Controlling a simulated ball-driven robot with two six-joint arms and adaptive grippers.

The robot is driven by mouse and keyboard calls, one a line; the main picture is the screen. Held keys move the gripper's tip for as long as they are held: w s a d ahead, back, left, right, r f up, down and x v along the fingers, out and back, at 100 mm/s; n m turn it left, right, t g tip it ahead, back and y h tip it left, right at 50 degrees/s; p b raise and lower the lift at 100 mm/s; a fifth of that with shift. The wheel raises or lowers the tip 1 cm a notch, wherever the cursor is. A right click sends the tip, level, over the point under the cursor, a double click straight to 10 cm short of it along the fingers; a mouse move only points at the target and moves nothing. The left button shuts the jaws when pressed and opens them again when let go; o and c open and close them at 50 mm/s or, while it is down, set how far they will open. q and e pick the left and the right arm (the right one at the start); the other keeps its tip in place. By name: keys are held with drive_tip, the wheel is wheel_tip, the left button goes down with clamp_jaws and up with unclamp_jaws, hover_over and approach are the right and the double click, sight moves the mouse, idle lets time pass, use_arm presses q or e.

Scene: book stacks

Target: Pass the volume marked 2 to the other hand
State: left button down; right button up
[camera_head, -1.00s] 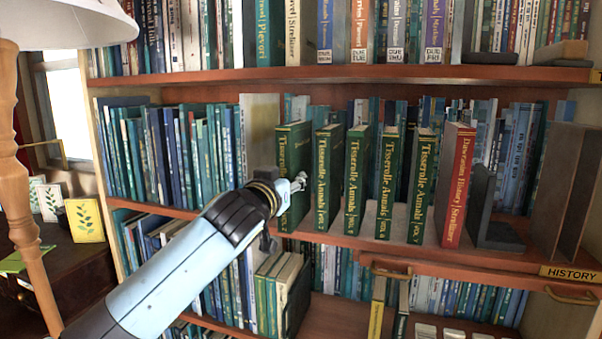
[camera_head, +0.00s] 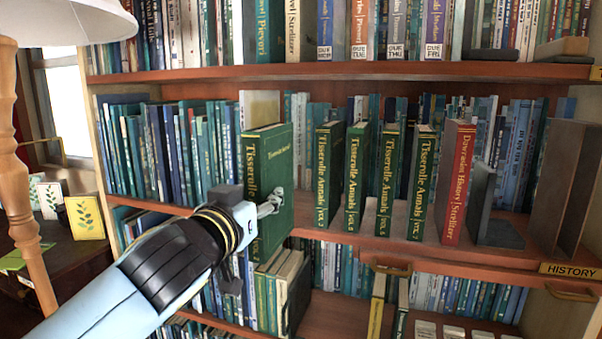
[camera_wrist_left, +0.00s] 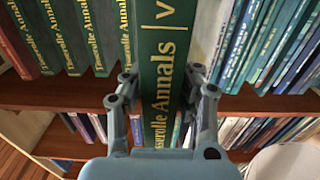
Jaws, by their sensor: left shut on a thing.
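My left gripper (camera_head: 272,203) is shut on a thick green book (camera_head: 277,165) with gold "Tisserolle Annals" lettering. It holds the book upright in front of the middle shelf, and the fingers cover the lower spine. In the left wrist view the fingers (camera_wrist_left: 160,88) press both sides of this book (camera_wrist_left: 160,60). Its volume number is cut off there, so I cannot read it. Several matching Annals volumes stand apart in a row to its right, the nearest being a green volume (camera_head: 328,165). Their small numbers are hard to read. My right gripper is not in view.
The middle shelf board (camera_head: 340,243) has bare gaps between the volumes. A red book (camera_head: 457,180) and a dark bookend (camera_head: 481,205) stand at the row's right. A lamp (camera_head: 20,170) stands at the far left.

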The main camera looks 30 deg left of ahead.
use_arm(q)
drive_tip(key=shift+s+d+r, duration=0.1)
drive_tip(key=shift+s+d, duration=0.05)
drive_tip(key=shift+s, duration=0.3)
